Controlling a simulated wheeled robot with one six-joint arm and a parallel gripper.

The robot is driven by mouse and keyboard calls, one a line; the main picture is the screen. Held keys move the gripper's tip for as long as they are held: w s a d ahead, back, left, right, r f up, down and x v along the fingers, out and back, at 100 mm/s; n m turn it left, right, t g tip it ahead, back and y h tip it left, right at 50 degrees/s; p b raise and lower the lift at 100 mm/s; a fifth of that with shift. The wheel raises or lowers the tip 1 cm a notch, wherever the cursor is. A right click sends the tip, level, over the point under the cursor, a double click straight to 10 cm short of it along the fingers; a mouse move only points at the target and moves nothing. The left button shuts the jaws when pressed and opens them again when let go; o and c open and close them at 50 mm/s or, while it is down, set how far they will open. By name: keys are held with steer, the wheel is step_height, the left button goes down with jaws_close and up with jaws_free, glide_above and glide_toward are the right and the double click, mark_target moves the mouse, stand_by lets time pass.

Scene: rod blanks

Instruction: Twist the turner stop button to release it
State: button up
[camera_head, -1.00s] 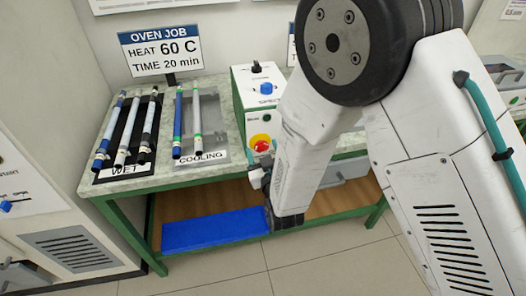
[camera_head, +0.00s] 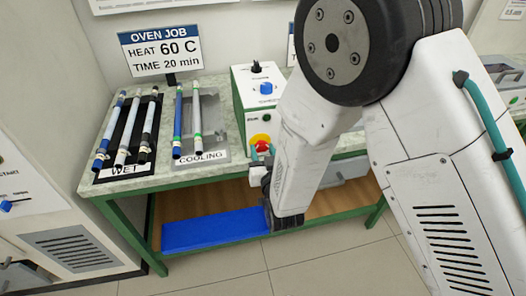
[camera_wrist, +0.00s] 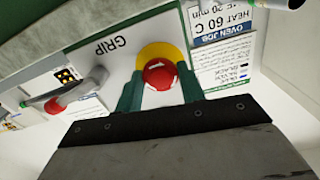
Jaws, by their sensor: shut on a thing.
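The turner stop button is a red knob (camera_wrist: 159,75) on a yellow disc (camera_wrist: 163,52), set on the front of the white and green turner box (camera_head: 257,97). In the head view the red button (camera_head: 261,146) is partly covered by my gripper (camera_head: 261,155). In the wrist view my gripper (camera_wrist: 159,88) has its two green fingers on either side of the red knob, shut on it. The knob's outer side faces my wrist camera.
Several rods lie on the WET rack (camera_head: 101,177) and the COOLING tray (camera_head: 212,122) to the left. A blue bin (camera_head: 215,229) sits on the shelf below. The oven job sign (camera_head: 161,51) stands behind.

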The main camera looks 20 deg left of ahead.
steer(key=shift+w+a+r+m, duration=0.1)
steer(key=shift+w+m, duration=0.05)
steer(key=shift+m, duration=1.95)
steer(key=o, duration=1)
steer(key=v, duration=0.8)
steer(key=shift+a, duration=0.1)
